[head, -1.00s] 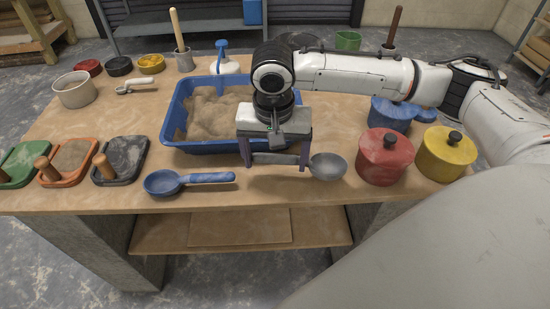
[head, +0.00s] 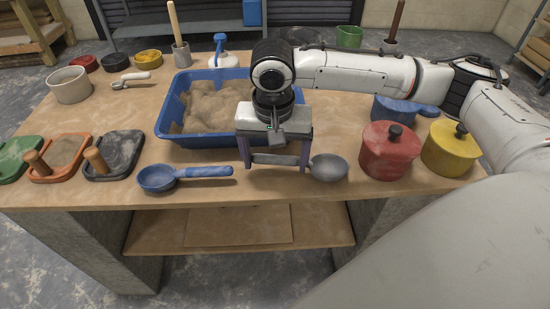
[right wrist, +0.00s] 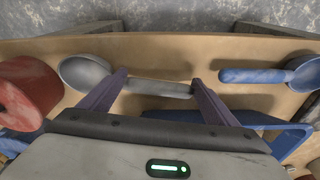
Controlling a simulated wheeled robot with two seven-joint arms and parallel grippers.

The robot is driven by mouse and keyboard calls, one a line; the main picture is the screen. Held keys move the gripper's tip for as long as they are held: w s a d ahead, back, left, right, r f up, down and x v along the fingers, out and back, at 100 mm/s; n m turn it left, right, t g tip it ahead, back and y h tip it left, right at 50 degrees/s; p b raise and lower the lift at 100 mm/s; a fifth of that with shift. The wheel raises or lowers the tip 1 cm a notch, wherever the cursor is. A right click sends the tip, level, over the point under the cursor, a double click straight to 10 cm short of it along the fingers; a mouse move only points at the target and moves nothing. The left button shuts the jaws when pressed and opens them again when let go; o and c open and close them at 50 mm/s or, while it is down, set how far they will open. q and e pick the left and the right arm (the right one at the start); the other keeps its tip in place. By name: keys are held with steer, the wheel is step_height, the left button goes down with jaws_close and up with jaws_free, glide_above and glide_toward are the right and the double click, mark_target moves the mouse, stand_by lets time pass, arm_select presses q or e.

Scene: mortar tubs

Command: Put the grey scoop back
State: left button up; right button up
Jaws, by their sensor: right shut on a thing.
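The grey scoop (head: 328,167) is near the front of the workbench, its round bowl to the right and its handle to the left in the head view. My right gripper (head: 275,166) points down with one finger at each end of the handle, shut on it lengthwise. In the right wrist view the scoop's bowl (right wrist: 84,75) sticks out left past the fingers, and the handle (right wrist: 158,88) spans between them. I cannot tell whether the scoop touches the bench. My left gripper is not in view.
A blue scoop (head: 157,179) lies left of the grey one. A blue tub (head: 200,142) of sand stands behind my gripper. A red pot (head: 388,155) and a yellow pot (head: 448,152) stand close on the right. Bare bench (head: 210,198) runs along the front edge.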

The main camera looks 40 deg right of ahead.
steer(key=shift+f, duration=0.3)
steer(key=o, duration=1.7)
steer(key=shift+f, duration=0.1)
